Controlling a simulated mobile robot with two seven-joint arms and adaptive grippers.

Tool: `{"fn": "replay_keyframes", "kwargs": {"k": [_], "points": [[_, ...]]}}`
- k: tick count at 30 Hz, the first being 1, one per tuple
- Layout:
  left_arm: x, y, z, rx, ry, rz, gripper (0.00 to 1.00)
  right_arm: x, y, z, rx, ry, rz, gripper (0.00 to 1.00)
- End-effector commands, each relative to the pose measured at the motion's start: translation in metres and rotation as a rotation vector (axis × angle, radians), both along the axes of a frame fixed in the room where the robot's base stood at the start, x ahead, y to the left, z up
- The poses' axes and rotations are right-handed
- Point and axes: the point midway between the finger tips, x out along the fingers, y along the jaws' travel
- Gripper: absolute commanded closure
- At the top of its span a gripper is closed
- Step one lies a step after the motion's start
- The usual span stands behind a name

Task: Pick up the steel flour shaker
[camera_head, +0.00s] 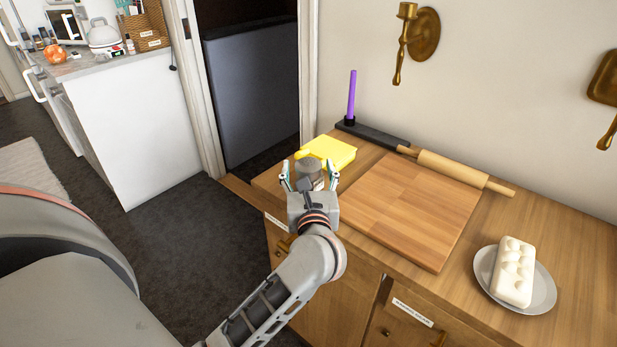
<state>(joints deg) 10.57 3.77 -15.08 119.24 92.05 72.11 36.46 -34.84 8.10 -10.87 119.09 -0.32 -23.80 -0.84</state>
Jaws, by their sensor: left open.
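A grey steel shaker (309,168), which looks like the flour shaker, stands at the left end of the wooden counter. My left gripper (310,176) is open, with one finger on each side of the shaker as seen from above. I cannot tell whether the fingers touch it. The gripper body and wrist hide the shaker's lower part. My right gripper is not in view.
A yellow item (335,150) lies just behind the shaker. A cutting board (412,208) is to the right, with a rolling pin (450,168) behind it. A purple candle (352,97) stands at the back. A plate (543,301) holds a white egg carton (514,271).

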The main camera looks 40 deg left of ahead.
Motion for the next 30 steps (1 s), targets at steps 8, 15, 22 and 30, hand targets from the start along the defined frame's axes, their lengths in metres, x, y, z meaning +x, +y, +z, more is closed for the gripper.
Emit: {"fn": "replay_keyframes", "kwargs": {"k": [8, 15, 22, 30], "points": [[0.000, 0.000, 0.000, 0.000, 0.000, 0.000, 0.87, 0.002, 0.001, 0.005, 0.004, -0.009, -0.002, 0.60], [0.000, 0.000, 0.002, 0.001, -0.002, 0.000, 0.87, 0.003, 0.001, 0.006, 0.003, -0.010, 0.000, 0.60], [0.000, 0.000, 0.029, -0.002, -0.011, 0.001, 0.87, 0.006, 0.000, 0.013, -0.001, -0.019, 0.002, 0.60], [-0.001, -0.001, 0.102, -0.002, -0.016, -0.001, 0.87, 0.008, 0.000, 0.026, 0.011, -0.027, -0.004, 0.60]]}}
